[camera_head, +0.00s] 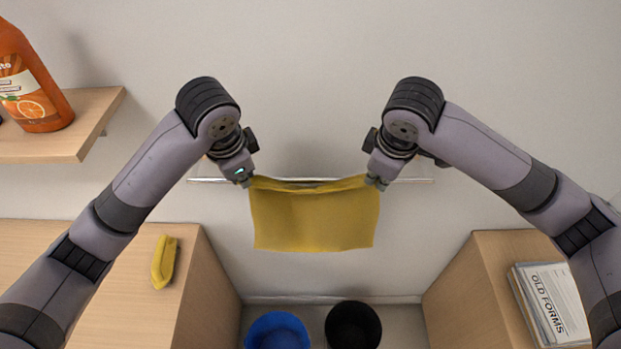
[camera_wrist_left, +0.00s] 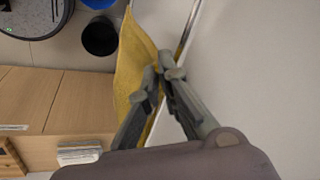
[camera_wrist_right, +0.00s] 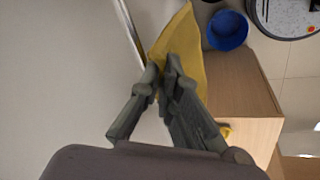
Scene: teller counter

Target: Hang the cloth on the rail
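A yellow cloth (camera_head: 314,220) is stretched between my two grippers, its upper edge level with the metal rail (camera_head: 410,181) and its body hanging down in front of the wall. My left gripper (camera_head: 247,181) is shut on the cloth's upper left corner; in the left wrist view the fingers close on the cloth (camera_wrist_left: 130,60). My right gripper (camera_head: 376,182) is shut on the upper right corner, and the cloth (camera_wrist_right: 183,55) also shows in the right wrist view. The rail shows on both sides of the cloth. I cannot tell whether the cloth touches the rail or lies over it.
A shelf with an orange bottle (camera_head: 32,85) is at upper left. A wooden cabinet (camera_head: 90,270) with a yellow object (camera_head: 163,262) stands at lower left. Another cabinet at right holds papers (camera_head: 553,305). A blue bin (camera_head: 277,331) and a black bin (camera_head: 353,326) are below.

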